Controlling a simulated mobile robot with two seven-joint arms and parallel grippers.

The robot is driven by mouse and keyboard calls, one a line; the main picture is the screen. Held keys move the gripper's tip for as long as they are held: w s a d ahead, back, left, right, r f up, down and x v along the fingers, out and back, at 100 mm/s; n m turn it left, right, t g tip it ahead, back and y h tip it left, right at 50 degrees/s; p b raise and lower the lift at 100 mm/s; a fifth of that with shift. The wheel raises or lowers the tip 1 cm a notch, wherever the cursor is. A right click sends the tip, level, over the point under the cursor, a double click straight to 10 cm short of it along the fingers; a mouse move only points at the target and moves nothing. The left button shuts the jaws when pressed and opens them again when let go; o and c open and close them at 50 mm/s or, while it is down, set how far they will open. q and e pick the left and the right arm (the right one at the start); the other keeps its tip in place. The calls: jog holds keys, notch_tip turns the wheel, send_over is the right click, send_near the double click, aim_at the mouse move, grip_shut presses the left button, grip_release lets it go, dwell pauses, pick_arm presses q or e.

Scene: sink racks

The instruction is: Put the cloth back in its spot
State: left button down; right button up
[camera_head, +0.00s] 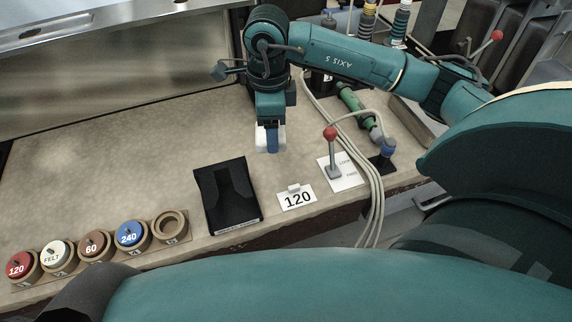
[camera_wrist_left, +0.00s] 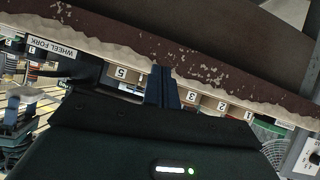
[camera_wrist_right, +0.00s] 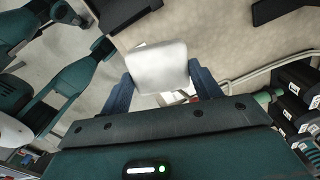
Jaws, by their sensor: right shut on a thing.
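A white, pad-like cloth (camera_head: 262,141) is held in my right gripper (camera_head: 270,138), above the beige counter near the middle of the head view. In the right wrist view the cloth (camera_wrist_right: 157,67) shows as a pale square between the two blue fingers of that gripper (camera_wrist_right: 160,90). I cannot tell from these views whether it touches the counter. My left gripper (camera_wrist_left: 162,86) shows its fingers together and empty in the left wrist view, near a counter edge with numbered labels; it does not show clearly in the head view.
A red-knobbed lever (camera_head: 331,150) and hanging cables (camera_head: 352,150) stand to the right. Labelled discs and an empty ring (camera_head: 171,228) line the front left. The counter's left middle is clear.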

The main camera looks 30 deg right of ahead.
aim_at(283, 134)
jog(key=d+f+m, duration=0.1)
jog(key=m, duration=0.1)
jog(key=f+m+b, duration=0.1)
jog(key=m, duration=0.2)
jog(key=d+f+m+b, duration=0.1)
jog(key=f+m, duration=0.1)
jog(key=shift+d+m, duration=0.35)
jog(key=shift+m, duration=0.05)
jog(key=f+m, duration=0.1)
jog(key=f, duration=0.3)
jog(key=d+f+m+b, duration=0.1)
jog(key=f, duration=0.1)
jog(key=shift+m, duration=0.3)
jog(key=shift+f, duration=2.4)
pick_arm(q)
jog(key=shift+w+d+f+t, duration=0.3)
jog(key=shift+w+d+f, duration=0.2)
jog(key=shift+f, duration=0.2)
pick_arm(e)
jog(key=o, duration=0.9)
pick_arm(q)
jog(key=shift+r, duration=0.15)
